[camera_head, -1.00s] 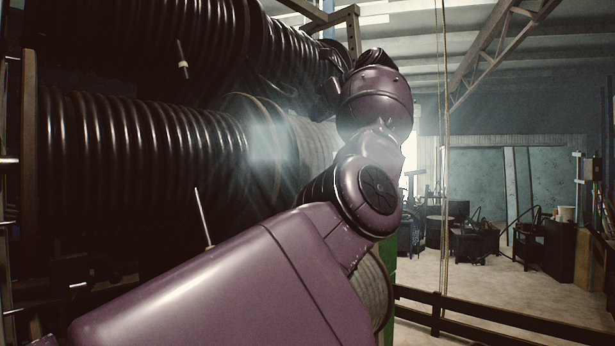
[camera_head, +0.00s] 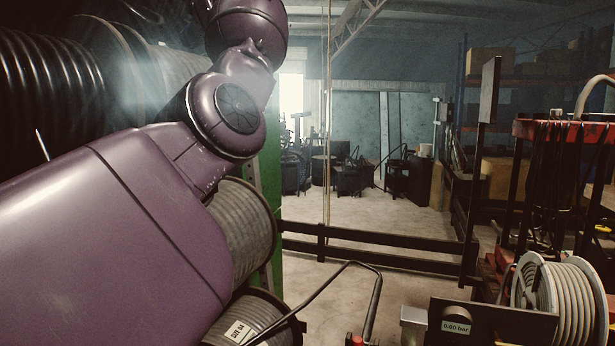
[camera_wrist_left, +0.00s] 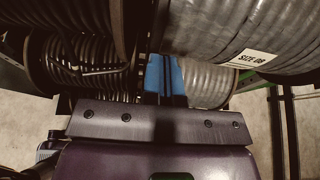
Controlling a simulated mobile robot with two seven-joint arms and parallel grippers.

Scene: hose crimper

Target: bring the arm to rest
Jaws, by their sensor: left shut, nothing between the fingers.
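My left arm (camera_head: 120,205), purple, fills the left of the head view and rises toward the top edge. Its gripper cannot be made out there. In the left wrist view my left gripper (camera_wrist_left: 165,78) shows blue fingers, closed together with nothing between them. Hose reels lie beyond the fingers, including a large grey one labelled SIZE 08 (camera_wrist_left: 215,35) at the upper right. I cannot tell how close the fingers are to the reels. My right gripper is not in view.
Large black hose coils (camera_head: 50,90) stand behind my arm. Grey hose reels (camera_head: 240,228) sit just below it. A dark rail (camera_head: 390,240) crosses the middle. Open floor (camera_head: 400,215) lies beyond the rail.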

